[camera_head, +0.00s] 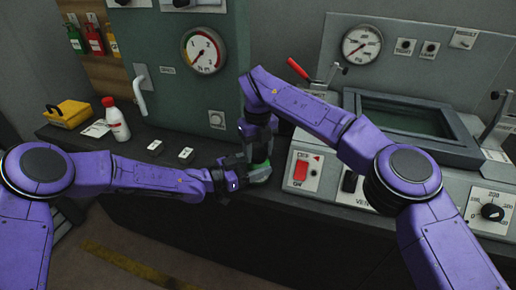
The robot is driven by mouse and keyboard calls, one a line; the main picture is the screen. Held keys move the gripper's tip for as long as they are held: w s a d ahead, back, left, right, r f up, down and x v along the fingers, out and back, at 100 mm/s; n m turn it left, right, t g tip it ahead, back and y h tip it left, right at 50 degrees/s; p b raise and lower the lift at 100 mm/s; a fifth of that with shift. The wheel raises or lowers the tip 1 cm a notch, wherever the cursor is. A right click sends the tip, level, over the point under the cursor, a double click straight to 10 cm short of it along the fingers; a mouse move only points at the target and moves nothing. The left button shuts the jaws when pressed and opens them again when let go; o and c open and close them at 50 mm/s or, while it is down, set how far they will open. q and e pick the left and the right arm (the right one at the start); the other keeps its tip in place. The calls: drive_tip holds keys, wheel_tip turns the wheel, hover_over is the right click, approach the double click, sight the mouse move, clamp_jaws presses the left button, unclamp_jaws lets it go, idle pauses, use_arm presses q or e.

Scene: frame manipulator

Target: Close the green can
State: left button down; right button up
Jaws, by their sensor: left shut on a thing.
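The green can (262,166) stands near the front edge of the dark counter, mostly covered by my grippers; only a small green part and a pale part beside it show. My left gripper (246,174) reaches in from the left, level with the can, and is shut on it. My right gripper (257,146) points down from above, right over the top of the can. Its fingers are dark and overlap the can, so I cannot tell whether they are open or shut. The can's lid cannot be made out.
A machine with a red switch (300,170) and a framed dark screen (405,118) stands close on the right. A red-capped white bottle (117,122), a yellow box (68,113) and two small blocks sit on the counter (133,148) at left. A green cabinet (175,80) with a gauge rises behind.

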drive_tip(key=c, duration=0.6)
drive_tip(key=shift+m, duration=0.9)
drive_tip(key=shift+c, duration=0.2)
drive_tip(key=o, duration=1.3)
drive_tip(key=shift+c, duration=0.2)
wheel_tip(320, 180, up, 8)
drive_tip(key=shift+f, duration=0.2)
use_arm(q)
unclamp_jaws()
